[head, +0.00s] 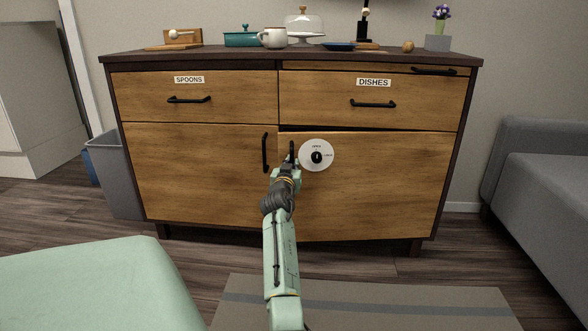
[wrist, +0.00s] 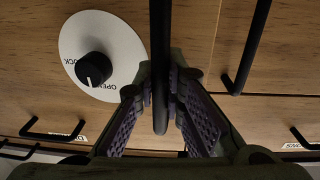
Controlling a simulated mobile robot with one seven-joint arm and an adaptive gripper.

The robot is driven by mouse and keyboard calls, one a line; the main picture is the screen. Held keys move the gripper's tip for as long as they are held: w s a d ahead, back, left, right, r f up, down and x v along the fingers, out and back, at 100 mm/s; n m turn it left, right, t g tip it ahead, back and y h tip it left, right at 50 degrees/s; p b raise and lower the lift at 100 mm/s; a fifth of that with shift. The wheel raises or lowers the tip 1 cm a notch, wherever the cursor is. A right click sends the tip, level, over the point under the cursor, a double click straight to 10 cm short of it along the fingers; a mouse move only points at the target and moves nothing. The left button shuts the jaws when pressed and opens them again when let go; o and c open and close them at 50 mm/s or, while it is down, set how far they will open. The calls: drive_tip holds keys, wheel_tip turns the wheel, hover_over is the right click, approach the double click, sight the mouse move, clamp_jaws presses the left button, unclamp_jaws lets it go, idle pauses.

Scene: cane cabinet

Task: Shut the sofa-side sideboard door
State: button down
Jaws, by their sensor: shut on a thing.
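The sofa-side sideboard door (head: 385,195) is the lower right wooden door. A dark gap shows along its top edge near the handle side, so it looks slightly ajar. Its black vertical handle (head: 291,149) is partly hidden behind my gripper (head: 287,168). In the wrist view the handle (wrist: 160,40) runs between the two finger pads of my gripper (wrist: 160,98), which is shut on it. A white disc with a black knob (head: 316,156) sits on the door just right of the handle. The knob disc (wrist: 98,55) also shows in the wrist view, with the word OPEN readable.
The lower left door (head: 195,175) looks closed, with its handle (head: 265,153) close beside my gripper. Drawers labelled SPOONS (head: 190,98) and DISHES (head: 375,100) are above. The grey sofa (head: 545,180) stands right, a bin (head: 117,175) left. A mat (head: 370,305) lies in front.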

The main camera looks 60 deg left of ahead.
sight(291, 146)
drive_tip(key=shift+a, duration=0.1)
idle(0.3)
drive_tip(key=c, duration=1.7)
unclamp_jaws()
drive_tip(key=shift+o, duration=0.2)
wheel_tip(291, 146, up, 10)
